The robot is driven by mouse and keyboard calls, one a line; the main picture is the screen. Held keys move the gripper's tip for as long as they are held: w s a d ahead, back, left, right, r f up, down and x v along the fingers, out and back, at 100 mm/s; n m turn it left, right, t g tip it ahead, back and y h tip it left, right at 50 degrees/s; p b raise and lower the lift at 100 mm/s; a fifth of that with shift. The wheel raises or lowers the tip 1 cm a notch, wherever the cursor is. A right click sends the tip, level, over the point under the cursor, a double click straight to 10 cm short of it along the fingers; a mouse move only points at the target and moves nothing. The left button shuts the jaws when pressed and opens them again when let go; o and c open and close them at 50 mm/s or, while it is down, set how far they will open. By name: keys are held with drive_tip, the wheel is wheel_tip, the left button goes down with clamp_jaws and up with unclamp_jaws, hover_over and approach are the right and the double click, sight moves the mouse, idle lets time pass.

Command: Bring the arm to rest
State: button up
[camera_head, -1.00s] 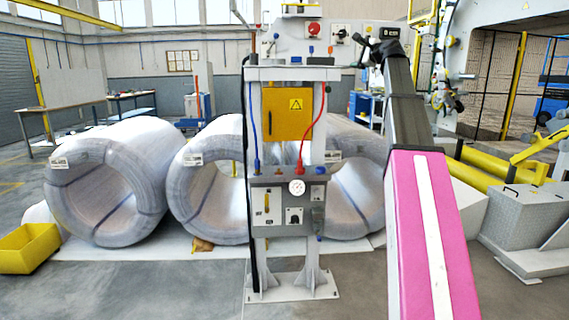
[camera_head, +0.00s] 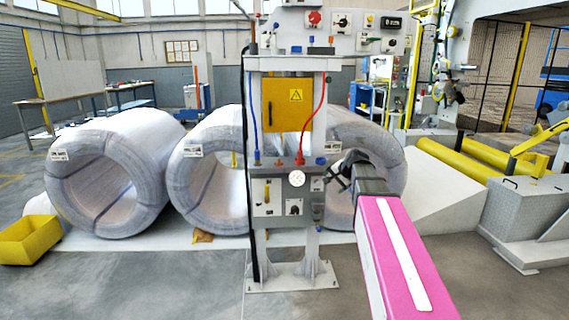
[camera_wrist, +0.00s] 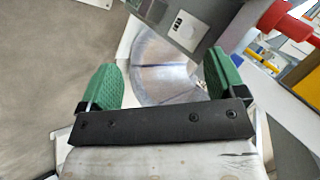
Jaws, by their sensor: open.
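My gripper (camera_head: 343,170) is at the end of my pink arm, in front of the right side of the control stand in the head view. In the wrist view my gripper (camera_wrist: 160,85) shows two green finger pads wide apart with nothing between them. The grey control stand (camera_head: 292,215) stands upright in the middle, with a yellow box, a gauge and red and blue hoses. I cannot tell from the head view whether my gripper touches the stand.
Several large wrapped coils (camera_head: 105,180) lie in a row behind the stand. A yellow bin (camera_head: 28,240) sits at the far left. A grey checkered block (camera_head: 520,215) and yellow rollers (camera_head: 460,160) are at the right. The floor in front is clear.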

drive_tip(key=s+a+f+n+g+h, duration=0.2)
drive_tip(key=s+f+n+g+h, duration=0.2)
drive_tip(key=s+f, duration=2.2)
drive_tip(key=s+n+g, duration=0.1)
drive_tip(key=n+g, duration=0.2)
drive_tip(key=n, duration=0.1)
drive_tip(key=shift+s+f, duration=0.2)
drive_tip(key=shift+f, duration=0.15)
